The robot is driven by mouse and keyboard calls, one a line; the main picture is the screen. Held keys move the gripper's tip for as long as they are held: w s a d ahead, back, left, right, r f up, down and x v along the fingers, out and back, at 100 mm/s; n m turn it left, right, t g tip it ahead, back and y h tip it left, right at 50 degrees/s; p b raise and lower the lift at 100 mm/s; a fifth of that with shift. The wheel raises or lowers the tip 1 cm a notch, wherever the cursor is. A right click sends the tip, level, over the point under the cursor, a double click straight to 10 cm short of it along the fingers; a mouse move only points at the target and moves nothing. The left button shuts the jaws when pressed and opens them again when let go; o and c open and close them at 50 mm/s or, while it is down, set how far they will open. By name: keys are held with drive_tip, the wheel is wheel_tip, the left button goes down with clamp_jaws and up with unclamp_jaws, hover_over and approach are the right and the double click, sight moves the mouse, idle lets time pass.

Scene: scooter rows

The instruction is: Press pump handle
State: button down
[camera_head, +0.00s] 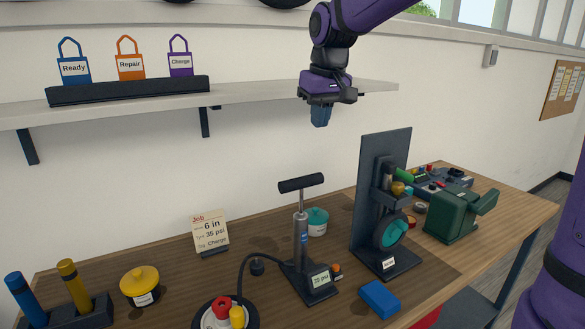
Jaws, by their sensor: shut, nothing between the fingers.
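The pump stands on the workbench with a black T-shaped handle (301,183) raised on a thin rod above a grey cylinder (301,240). A display at its base (321,280) reads about 39 psi, though the digits are small. A black hose runs from the pump toward a round black part with red and yellow pieces at the front. My gripper (320,117) hangs from the purple arm, pointing down, above and slightly right of the handle. It is shut and empty, clear of the handle.
A job card (210,232) stands behind the pump, reading 6 in, 35 psi, Charge. A tall dark stand with a wheel (385,200) is right of the pump. A blue block (380,299) lies in front. A wall shelf (250,100) with Ready, Repair and Charge tags runs behind my gripper.

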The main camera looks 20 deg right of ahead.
sight(302, 178)
drive_tip(key=w, duration=0.1)
drive_tip(key=w+a, duration=0.1)
drive_tip(key=w, duration=0.1)
drive_tip(key=shift+a+f, duration=0.15)
drive_tip(key=shift+f, duration=0.15)
drive_tip(key=shift+f, duration=0.15)
drive_tip(key=x, duration=1.3)
drive_tip(key=shift+f, duration=0.4)
drive_tip(key=x, duration=0.2)
drive_tip(key=s+x, duration=0.1)
drive_tip(key=x, duration=0.4)
drive_tip(key=shift+s+f, duration=0.3)
drive_tip(key=shift+f, duration=0.2)
drive_tip(key=shift+s+f, duration=0.1)
drive_tip(key=shift+f, duration=0.1)
